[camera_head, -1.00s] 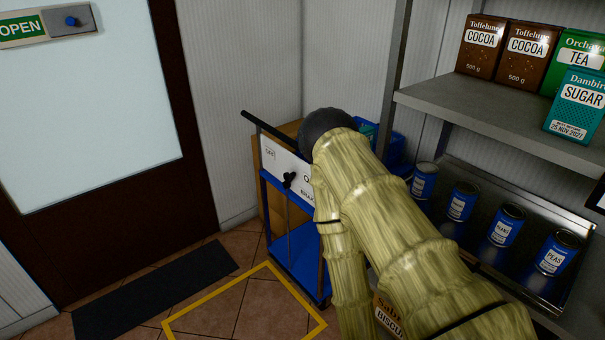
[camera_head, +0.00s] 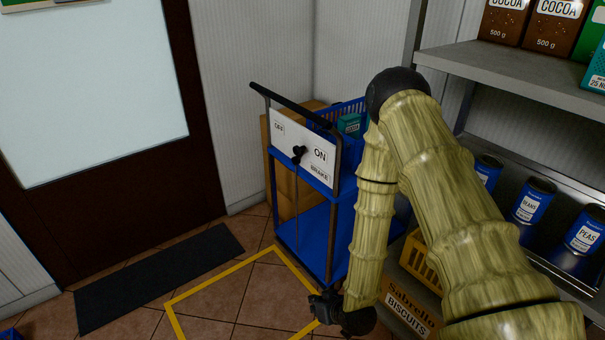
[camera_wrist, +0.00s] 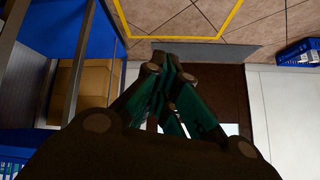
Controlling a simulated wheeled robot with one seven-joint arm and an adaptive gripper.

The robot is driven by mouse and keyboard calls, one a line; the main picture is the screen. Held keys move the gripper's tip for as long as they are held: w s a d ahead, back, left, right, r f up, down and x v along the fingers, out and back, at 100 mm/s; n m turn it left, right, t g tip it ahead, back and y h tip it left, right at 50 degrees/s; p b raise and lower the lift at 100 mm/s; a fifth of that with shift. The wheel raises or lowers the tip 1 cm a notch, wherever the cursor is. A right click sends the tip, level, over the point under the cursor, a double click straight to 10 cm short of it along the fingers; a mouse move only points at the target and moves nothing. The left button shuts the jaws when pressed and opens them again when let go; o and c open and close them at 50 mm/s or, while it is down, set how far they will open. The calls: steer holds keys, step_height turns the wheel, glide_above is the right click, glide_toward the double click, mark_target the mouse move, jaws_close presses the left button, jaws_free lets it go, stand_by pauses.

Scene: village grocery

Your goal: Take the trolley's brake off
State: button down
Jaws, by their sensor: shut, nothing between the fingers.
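The blue trolley (camera_head: 308,232) stands against the back wall beside the shelves, with a black handle bar on top. Its white panel (camera_head: 287,149) reads OFF at the left and ON BRAKE at the right. The black brake lever (camera_head: 298,154) has its knob around the middle of the panel, a little nearer ON. My gripper (camera_head: 318,305) hangs low in front of the trolley, well below and apart from the lever. In the wrist view my gripper (camera_wrist: 168,70) shows its fingers close together and empty. The lever is not identifiable there.
A blue basket (camera_head: 345,118) with a teal box sits on the trolley. Shelves (camera_head: 470,65) with boxes and tins stand at the right. A yellow floor outline (camera_head: 215,275) and a dark mat (camera_head: 160,275) lie on open floor. A door (camera_head: 95,120) is at the left.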

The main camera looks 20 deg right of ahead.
mark_target(298, 149)
steer(key=w+d+r+t+b, duration=0.1)
steer(key=w+r+t+b, duration=0.15)
steer(key=w, duration=0.35)
steer(key=w+d+r+t+y+b, duration=0.1)
steer(key=w+r+t+b, duration=0.15)
steer(key=w, duration=0.35)
steer(key=w+d+r+t+b, duration=0.1)
steer(key=w+r+t+b, duration=0.15)
steer(key=w, duration=0.35)
steer(key=w+d+r+t+b, duration=0.3)
steer(key=r, duration=0.3)
steer(key=w+d+r+t+b, duration=0.3)
steer(key=d+r+t, duration=0.1)
steer(key=r, duration=0.3)
steer(key=shift+w+n+y, duration=0.35)
steer(key=shift+n+y, duration=0.05)
steer(key=b+x, duration=0.1)
steer(key=x, duration=1.3)
steer(key=shift+b, duration=0.4)
steer(key=shift+a, duration=0.1)
steer(key=shift+r+p, duration=0.3)
steer(key=shift+p, duration=0.1)
